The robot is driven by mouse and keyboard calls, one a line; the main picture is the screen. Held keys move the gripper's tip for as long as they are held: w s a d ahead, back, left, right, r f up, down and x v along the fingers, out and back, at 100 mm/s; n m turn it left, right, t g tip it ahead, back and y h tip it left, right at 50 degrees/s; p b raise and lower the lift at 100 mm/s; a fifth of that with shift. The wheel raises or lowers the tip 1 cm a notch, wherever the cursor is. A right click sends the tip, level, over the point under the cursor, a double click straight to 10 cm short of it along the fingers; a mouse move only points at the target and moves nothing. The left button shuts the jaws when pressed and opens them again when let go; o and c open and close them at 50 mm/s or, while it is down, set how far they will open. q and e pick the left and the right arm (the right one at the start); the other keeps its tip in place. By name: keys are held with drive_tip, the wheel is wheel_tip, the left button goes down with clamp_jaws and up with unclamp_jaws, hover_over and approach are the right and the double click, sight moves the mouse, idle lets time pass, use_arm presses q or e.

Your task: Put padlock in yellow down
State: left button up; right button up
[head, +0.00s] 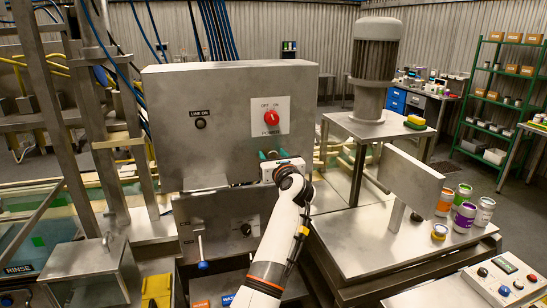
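My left arm comes up from the bottom middle of the head view. Its gripper (270,156) is at the front of the grey metal cabinet (218,100), below the red power switch (271,117). Its small fingertips point at the cabinet, and the white wrist hides much of them. I cannot tell whether they hold anything. No padlock can be made out. A yellow bin (156,289) stands at the bottom edge, left of my arm and below the cabinet. My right gripper is not in view.
A lever with a blue tip (203,265) sticks out below the cabinet. At right, a steel table (372,250) bears several cans and a slanted plate (410,176). A control box (503,280) is nearer.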

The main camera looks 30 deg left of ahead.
use_arm(q)
drive_tip(key=shift+w+d, duration=0.15)
drive_tip(key=shift+d, duration=0.05)
drive_tip(key=shift+r, duration=0.25)
drive_tip(key=b+v, duration=0.4)
drive_tip(key=v, duration=0.8)
drive_tip(key=shift+a+f, duration=0.1)
